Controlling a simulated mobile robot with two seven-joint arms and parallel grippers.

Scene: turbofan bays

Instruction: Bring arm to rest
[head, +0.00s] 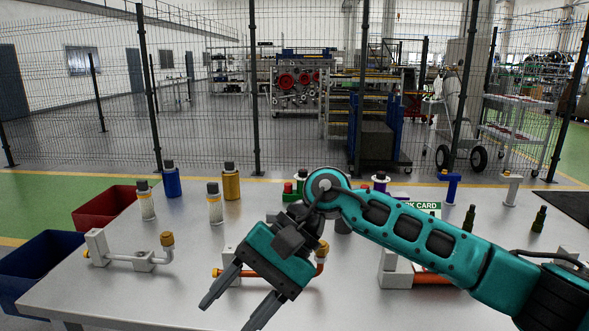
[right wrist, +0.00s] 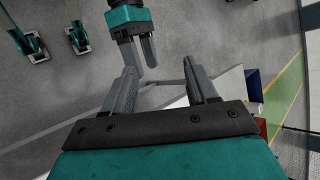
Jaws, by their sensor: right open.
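My right arm (head: 430,240) comes in from the right in the head view and reaches over the table. Its gripper (head: 230,313) points down and to the left, above the near part of the table, with the fingers apart and nothing between them. The right wrist view shows the same open fingers (right wrist: 160,72) with floor and a table edge beyond. My left gripper (right wrist: 143,52) shows at the top of that view, out of the head view.
The grey table (head: 150,290) carries a pipe fixture (head: 135,258) at left, another partly hidden behind my right gripper, and several bottles, including a yellow one (head: 231,185) and a blue one (head: 172,182). Red (head: 105,205) and blue (head: 35,265) bins stand at left. A mesh fence stands behind.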

